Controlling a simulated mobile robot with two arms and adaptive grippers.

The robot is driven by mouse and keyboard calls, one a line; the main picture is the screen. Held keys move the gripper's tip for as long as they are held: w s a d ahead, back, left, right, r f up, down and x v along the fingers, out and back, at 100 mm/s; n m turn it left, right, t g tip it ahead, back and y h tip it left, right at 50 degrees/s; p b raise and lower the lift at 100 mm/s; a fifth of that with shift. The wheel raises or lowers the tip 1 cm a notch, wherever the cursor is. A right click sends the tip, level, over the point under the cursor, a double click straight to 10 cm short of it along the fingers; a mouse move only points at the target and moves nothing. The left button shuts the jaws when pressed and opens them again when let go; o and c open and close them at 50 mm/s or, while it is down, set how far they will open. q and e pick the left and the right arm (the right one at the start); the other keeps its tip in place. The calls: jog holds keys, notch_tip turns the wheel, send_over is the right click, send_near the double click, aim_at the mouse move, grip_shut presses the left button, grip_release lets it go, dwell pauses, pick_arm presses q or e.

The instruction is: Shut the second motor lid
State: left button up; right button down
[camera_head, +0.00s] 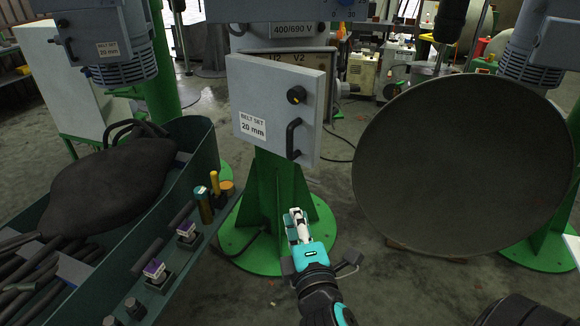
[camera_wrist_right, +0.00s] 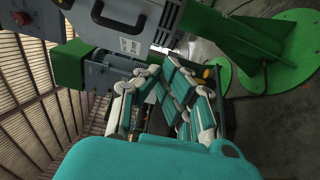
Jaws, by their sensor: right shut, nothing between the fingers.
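The grey motor lid (camera_head: 272,105) with the label "BELT SET 20 mm", a black knob and a black handle (camera_head: 292,138) stands open in the middle of the head view. Behind it is the motor box (camera_head: 292,52) with the markings U2 and V2. My right gripper (camera_head: 297,218) is below the lid, in front of the green stand, apart from the handle. Its fingers are shut and empty. In the right wrist view the fingers (camera_wrist_right: 170,95) are near the middle. My left gripper is not in view.
A large dark round disc (camera_head: 462,165) stands right of the lid. A green-grey bin (camera_head: 205,150) with a black bag and rods is at left, with small tools along its edge. Green stands rise from the floor.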

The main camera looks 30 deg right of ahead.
jog(key=a+r, duration=0.1)
jog(key=r, duration=0.1)
send_near(300, 161)
jog(key=w, duration=0.6)
jog(key=shift+w+d+f+m+h, duration=0.25)
jog(key=shift+d+m+h, duration=0.05)
jog(key=shift+d+m, duration=0.15)
jog(key=shift+w+d+r+n+y+p, duration=0.15)
jog(key=shift+d+n+y+p, duration=0.45)
jog(key=shift+d, duration=0.3)
jog(key=w+d+n+t+y, duration=0.1)
jog(key=w+d+n+y, duration=0.2)
jog(key=d, duration=1.2)
jog(key=w+y, duration=0.2)
jog(key=w, duration=0.3)
jog(key=shift+w+p, duration=0.15)
jog(key=shift+p, duration=0.25)
